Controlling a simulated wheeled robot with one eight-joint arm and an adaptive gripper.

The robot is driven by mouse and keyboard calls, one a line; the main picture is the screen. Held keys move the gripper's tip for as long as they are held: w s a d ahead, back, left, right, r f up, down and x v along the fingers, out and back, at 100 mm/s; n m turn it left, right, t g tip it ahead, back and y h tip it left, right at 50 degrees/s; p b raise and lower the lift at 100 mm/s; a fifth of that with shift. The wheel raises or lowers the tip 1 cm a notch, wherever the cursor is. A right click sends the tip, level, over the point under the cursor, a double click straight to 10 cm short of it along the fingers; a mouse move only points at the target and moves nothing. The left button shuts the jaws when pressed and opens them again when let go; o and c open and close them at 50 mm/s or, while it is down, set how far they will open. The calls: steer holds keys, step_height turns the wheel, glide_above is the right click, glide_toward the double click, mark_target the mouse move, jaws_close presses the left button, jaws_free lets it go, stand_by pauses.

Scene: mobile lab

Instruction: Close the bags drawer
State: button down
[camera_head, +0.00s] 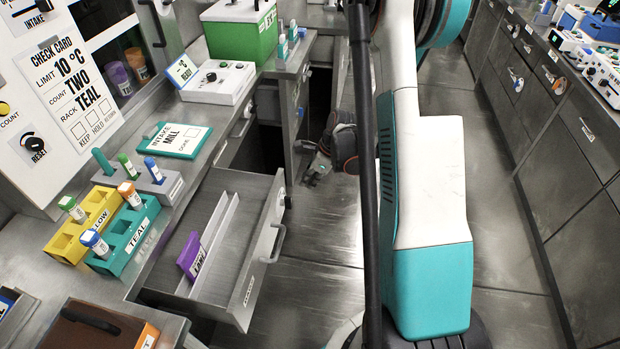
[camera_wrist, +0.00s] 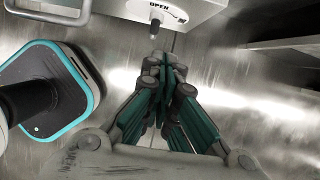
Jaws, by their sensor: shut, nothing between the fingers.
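An open metal drawer (camera_head: 262,250) juts out from the left counter in the head view, with a bar handle (camera_head: 277,243) on its front. A small label on that front is too small to read. Inside are a lengthwise divider and a purple labelled card (camera_head: 191,256). My gripper (camera_head: 313,177) is beyond the drawer's far front corner, over the aisle and apart from the handle. In the wrist view my gripper (camera_wrist: 168,62) is shut and empty, with its fingers together. A metal bar (camera_wrist: 50,14) shows at that view's upper left; I cannot tell whether it is this handle.
A white panel marked OPEN (camera_wrist: 175,12) with a dark knob (camera_wrist: 154,30) is ahead of the fingers. Teal (camera_head: 125,238) and yellow (camera_head: 82,225) racks with capped tubes stand on the counter. An open-fronted dark bay lies behind the drawer. The aisle floor (camera_head: 325,250) is clear.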

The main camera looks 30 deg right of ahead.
steer(key=w+a+f+b, duration=0.3)
steer(key=w+a+f, duration=0.1)
steer(key=f, duration=0.1)
steer(key=shift+w+a, duration=0.1)
stand_by(0.3)
steer(key=shift+w, duration=0.1)
